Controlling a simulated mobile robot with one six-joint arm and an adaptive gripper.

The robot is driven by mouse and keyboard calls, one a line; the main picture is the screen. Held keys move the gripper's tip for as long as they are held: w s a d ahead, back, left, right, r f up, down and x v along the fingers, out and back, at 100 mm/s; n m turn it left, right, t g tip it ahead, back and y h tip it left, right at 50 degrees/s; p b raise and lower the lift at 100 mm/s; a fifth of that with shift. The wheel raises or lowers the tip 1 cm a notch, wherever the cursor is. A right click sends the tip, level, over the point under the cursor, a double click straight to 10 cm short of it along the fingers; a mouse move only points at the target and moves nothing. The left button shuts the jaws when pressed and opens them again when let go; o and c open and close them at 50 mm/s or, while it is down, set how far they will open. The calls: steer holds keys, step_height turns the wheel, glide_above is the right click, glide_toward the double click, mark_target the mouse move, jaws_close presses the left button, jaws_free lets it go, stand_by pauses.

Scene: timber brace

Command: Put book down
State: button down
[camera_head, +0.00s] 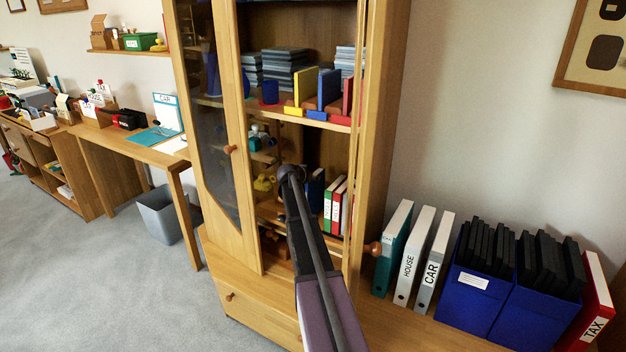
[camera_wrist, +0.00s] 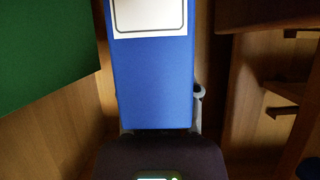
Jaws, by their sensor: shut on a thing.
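A blue book (camera_wrist: 155,75) with a white label fills the middle of the wrist view. My gripper (camera_wrist: 160,104) is shut on it, with a grey finger showing along its right side. In the head view my arm reaches into the open cabinet (camera_head: 384,120) at its lower shelf level, and my gripper is mostly hidden behind the arm there. A dark blue spine (camera_head: 314,188) shows just right of the arm's end. I cannot tell whether the book touches the shelf.
Green and red books (camera_head: 337,206) stand just right of my arm on the lower shelf. A green surface (camera_wrist: 45,45) is close on the left in the wrist view. Colored books (camera_head: 328,88) stand on the shelf above. The glass door (camera_head: 232,150) is at the left; binders (camera_head: 408,262) stand outside, right.

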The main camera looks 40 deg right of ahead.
steer(key=shift+f, duration=0.1)
steer(key=shift+c, duration=1.6)
jaws_free()
steer(key=shift+r, duration=0.2)
steer(key=shift+s+a+r, duration=0.15)
steer(key=shift+a, duration=0.1)
steer(key=p+v, duration=0.5)
steer(key=v, duration=0.6)
steer(key=shift+a+p, duration=0.15)
steer(key=shift+p, duration=0.2)
